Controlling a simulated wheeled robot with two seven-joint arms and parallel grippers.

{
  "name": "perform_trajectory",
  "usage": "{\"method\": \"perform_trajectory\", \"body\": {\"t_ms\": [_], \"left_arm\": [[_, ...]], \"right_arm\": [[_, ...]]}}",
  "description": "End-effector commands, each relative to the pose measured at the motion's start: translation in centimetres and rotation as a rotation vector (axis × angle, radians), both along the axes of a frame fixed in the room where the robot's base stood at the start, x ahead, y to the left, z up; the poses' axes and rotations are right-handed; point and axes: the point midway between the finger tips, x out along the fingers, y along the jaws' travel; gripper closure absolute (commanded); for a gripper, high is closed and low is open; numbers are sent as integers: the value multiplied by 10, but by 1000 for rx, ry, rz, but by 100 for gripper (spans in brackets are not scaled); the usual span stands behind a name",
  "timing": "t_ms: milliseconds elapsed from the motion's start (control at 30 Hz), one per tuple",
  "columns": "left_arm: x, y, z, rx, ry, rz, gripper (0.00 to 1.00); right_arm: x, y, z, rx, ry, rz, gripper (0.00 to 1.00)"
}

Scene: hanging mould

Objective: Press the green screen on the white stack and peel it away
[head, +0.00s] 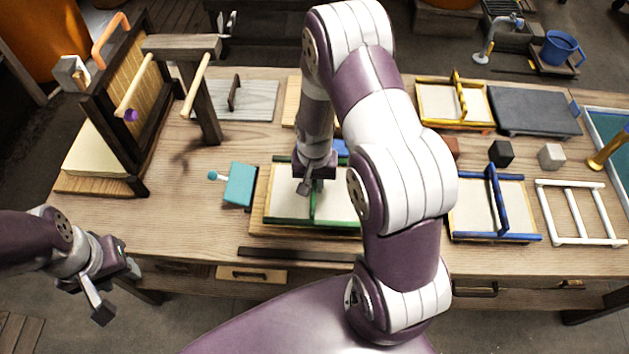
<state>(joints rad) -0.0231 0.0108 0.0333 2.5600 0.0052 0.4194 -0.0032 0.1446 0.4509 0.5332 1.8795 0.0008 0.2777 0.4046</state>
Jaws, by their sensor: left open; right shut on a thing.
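The green screen (313,209) lies flat on a wooden board at the middle front of the table, with a pale face and a raised green bar across it. My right gripper (306,187) is over it, shut on the bar as far as I can see; my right arm hides the screen's right part. I cannot tell whether a white stack lies beneath the screen. A cream-white stack (93,150) sits on a board at the far left, beside an upright dark frame. My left gripper (103,296) is open and empty, low in front of the table's left edge.
A teal block (240,184) lies left of the green screen. A yellow screen (455,122), a blue screen (495,232) and a white frame (576,213) lie to the right. A wooden post with pegs (206,112) stands at the left. A dark strip (295,254) lies along the front.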

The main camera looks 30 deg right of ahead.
Motion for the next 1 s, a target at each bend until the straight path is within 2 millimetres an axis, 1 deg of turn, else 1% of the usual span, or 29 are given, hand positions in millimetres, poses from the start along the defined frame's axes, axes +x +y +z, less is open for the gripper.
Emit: {"method": "perform_trajectory", "body": {"t_ms": [833,1000], "left_arm": [[0,0,-7,0,0,0,57],[0,0,-7,0,0,0,57]], "right_arm": [[0,0,-12,0,0,0,100],[0,0,-12,0,0,0,100]]}}
